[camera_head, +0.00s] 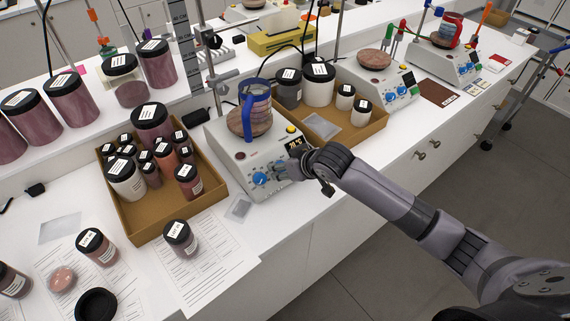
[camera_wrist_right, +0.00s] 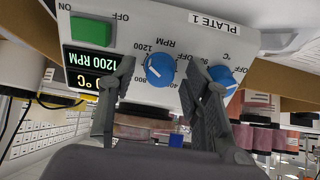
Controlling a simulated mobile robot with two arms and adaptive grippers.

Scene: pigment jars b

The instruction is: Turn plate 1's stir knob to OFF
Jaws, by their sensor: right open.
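The stirring hot plate (camera_head: 226,152) stands on the bench, with a blue-handled glass vessel (camera_head: 257,103) of reddish liquid on its round top. Its front panel carries the label PLATE 1 (camera_wrist_right: 214,22), upside down in the wrist view. The blue stir knob (camera_wrist_right: 160,70) sits at the RPM scale, and the blue heat knob (camera_wrist_right: 222,78) is beside it at the °C scale. The display (camera_wrist_right: 90,72) reads 1200 RPM; its temperature figure is partly hidden. My right gripper (camera_wrist_right: 160,88) is open, its fingers either side of the stir knob. My left gripper is out of view.
A green switch (camera_wrist_right: 91,32) is on the same panel. A cardboard tray of jars (camera_head: 148,232) is left of the plate, another tray (camera_head: 347,136) right of it. More hot plates (camera_head: 392,98) stand farther right. Papers (camera_head: 210,250) lie on the front bench.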

